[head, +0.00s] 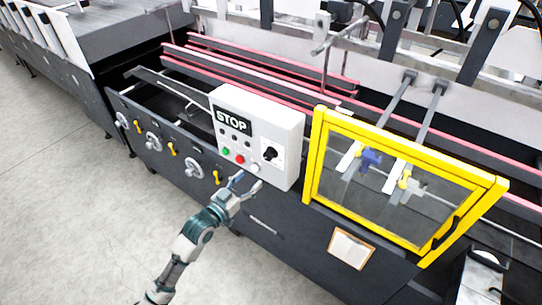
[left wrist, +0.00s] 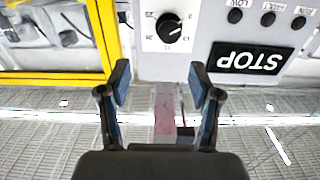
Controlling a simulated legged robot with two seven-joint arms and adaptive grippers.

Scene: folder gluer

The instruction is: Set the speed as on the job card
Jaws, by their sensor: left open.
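The white control box (head: 257,130) has a black STOP display (head: 233,122), small dark buttons, a green and a red button, and a black speed knob (head: 270,153) on its right part. The left wrist view shows the knob (left wrist: 170,27) upside down, with a white pointer line and a scale too small to read. My left gripper (head: 246,184) is open and empty, just below the box's lower edge. In the left wrist view its fingers (left wrist: 159,84) are apart from the knob. A clipboard (head: 350,248), likely the job card, hangs on the dark front panel; its writing is unreadable.
A yellow-framed clear guard (head: 405,185) stands right beside the box. Handwheels (head: 153,141) and yellow levers line the machine's side at left. Red-edged rails (head: 262,75) run behind the box. The grey floor (head: 65,210) at left is clear.

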